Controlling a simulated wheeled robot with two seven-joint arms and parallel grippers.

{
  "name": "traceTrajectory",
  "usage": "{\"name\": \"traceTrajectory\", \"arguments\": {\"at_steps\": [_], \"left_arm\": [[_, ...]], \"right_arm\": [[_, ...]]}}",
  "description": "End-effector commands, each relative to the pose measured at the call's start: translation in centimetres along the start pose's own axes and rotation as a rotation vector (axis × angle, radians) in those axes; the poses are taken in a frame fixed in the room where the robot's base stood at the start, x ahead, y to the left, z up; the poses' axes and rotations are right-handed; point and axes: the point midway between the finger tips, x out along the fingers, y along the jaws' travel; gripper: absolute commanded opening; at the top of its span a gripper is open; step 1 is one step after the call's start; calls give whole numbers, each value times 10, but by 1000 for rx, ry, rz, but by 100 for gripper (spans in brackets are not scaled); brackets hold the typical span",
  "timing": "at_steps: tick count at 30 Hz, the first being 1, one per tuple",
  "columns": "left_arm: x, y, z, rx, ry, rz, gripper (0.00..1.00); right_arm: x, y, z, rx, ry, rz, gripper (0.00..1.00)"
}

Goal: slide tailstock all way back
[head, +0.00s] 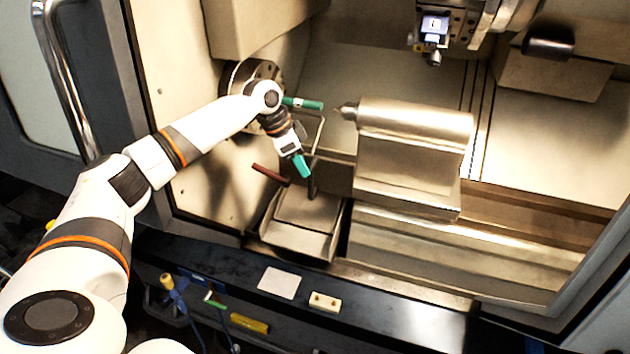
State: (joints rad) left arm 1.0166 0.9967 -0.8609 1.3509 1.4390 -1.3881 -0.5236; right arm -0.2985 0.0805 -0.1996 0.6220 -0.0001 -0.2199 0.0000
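The tailstock (408,165) is a bare metal body with a cylindrical quill. It sits on the lathe bed (450,245) right of centre, its pointed centre (347,112) facing left toward the chuck (250,78). My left gripper (303,168) is inside the machine, pointing down, left of the tailstock and apart from it. A teal piece and a dark piece show at its end; whether its fingers are open or shut is unclear. My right gripper is not in view.
A metal tray (303,240) with a wire handle lies below my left gripper. A green-handled item (303,103) and a red rod (268,173) are close by. A tool turret (470,22) hangs above. A white card (279,283) and small block (325,302) lie on the front ledge.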

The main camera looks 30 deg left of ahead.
Motion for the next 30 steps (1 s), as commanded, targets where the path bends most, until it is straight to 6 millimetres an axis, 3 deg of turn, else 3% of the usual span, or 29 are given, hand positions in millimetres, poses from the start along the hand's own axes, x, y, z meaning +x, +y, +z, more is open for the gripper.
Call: {"name": "traceTrajectory", "arguments": {"at_steps": [6,12,24,30], "left_arm": [[44,-1,1,0,2,-2,36],[69,0,1,0,0,0,36],[77,0,0,1,-1,1,36],[77,0,0,1,-1,1,3]], "right_arm": [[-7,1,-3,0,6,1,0],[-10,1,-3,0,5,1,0],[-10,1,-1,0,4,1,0],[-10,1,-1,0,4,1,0]]}}
